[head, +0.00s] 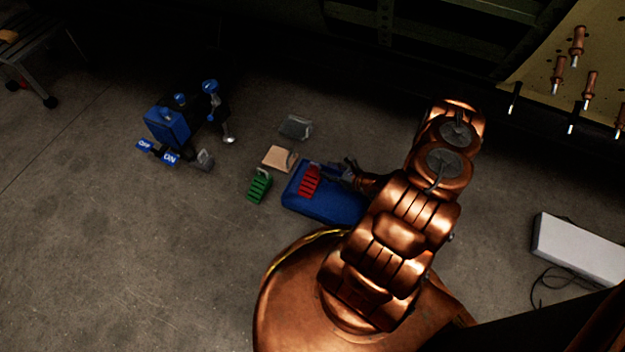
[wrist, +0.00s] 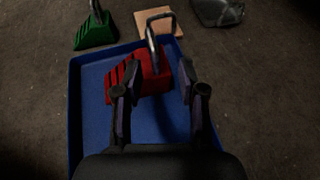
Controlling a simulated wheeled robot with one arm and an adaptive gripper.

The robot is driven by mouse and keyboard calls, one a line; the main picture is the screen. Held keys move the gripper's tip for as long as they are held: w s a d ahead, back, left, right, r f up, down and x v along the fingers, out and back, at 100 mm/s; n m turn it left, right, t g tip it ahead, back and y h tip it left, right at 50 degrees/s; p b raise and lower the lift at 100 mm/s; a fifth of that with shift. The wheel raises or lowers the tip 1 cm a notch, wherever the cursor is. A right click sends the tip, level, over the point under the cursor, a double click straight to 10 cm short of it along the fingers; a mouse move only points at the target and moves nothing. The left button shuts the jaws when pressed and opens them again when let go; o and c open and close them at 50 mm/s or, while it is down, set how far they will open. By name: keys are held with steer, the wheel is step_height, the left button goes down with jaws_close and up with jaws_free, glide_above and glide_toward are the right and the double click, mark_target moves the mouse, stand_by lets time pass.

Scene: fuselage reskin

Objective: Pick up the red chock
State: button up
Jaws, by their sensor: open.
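The red chock (head: 309,182) lies on a blue tray (head: 325,208) on the floor, left of my gripper (head: 345,172) in the head view. In the wrist view the red chock (wrist: 148,75) shows ridged sides and a grey metal handle (wrist: 152,30) that rises from it. My gripper (wrist: 157,92) is open there, with one finger at the left and one at the right, and the chock's near part lies between and beyond the fingertips. I cannot tell whether the fingers touch it. The blue tray (wrist: 90,120) extends under the chock and gripper.
A green chock (head: 259,186), a tan block (head: 279,158) and a dark grey chock (head: 296,127) lie by the tray. A blue machine (head: 168,125) stands further left. A white box (head: 580,248) with a cable lies at the right.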

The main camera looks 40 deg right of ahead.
mark_target(320, 167)
steer(key=shift+w+a+f+b, duration=0.3)
steer(key=shift+w+f, duration=0.05)
steer(key=shift+w, duration=0.1)
steer(key=shift+w+a+f+b, duration=0.25)
steer(key=shift+w+a+f, duration=0.05)
steer(key=shift+w, duration=0.15)
steer(key=shift+x, duration=0.9)
steer(key=shift+r, duration=0.15)
jaws_close()
